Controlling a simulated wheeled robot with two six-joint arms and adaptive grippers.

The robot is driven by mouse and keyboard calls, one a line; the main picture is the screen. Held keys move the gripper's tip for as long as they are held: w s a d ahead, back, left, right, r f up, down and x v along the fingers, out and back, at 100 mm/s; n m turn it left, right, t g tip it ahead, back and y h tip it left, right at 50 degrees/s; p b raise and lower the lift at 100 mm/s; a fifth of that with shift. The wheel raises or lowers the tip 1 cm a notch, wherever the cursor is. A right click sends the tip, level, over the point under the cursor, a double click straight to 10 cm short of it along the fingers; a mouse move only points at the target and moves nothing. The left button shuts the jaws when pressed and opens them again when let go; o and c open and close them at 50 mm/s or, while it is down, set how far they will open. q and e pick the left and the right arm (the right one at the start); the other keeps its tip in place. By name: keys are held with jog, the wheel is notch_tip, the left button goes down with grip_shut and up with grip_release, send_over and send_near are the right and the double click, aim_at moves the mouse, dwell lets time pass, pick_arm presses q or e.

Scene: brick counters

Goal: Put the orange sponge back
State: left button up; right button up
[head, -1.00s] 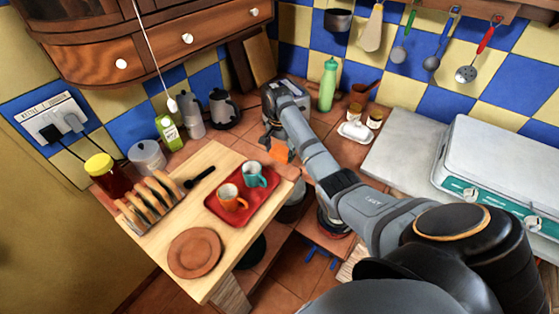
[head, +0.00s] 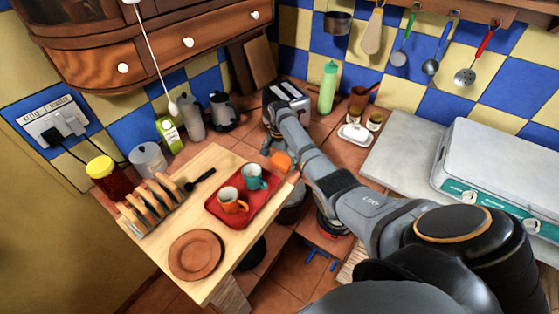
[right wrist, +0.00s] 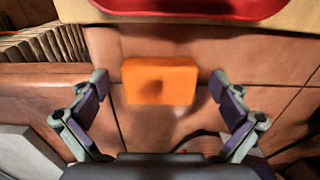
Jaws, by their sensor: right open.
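The orange sponge (head: 281,160) lies on the brown tiled counter, just beyond the corner of the wooden board. It also shows in the right wrist view (right wrist: 160,80) as a flat block, upper middle. My right gripper (head: 268,143) is beside the sponge in the head view. In the right wrist view the gripper (right wrist: 159,90) is open, with one finger on each side of the sponge and a gap on both sides. Nothing is held. My left gripper is in neither view.
The red tray (head: 222,213) with two mugs rests on the wooden board (head: 215,160). A toaster (head: 287,98) and a green bottle (head: 328,87) stand behind the gripper. A white dish (head: 354,134) with small jars is to the right.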

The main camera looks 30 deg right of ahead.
aim_at(279, 162)
notch_tip(279, 162, up, 12)
jog(key=b, duration=0.2)
dwell(0.4)
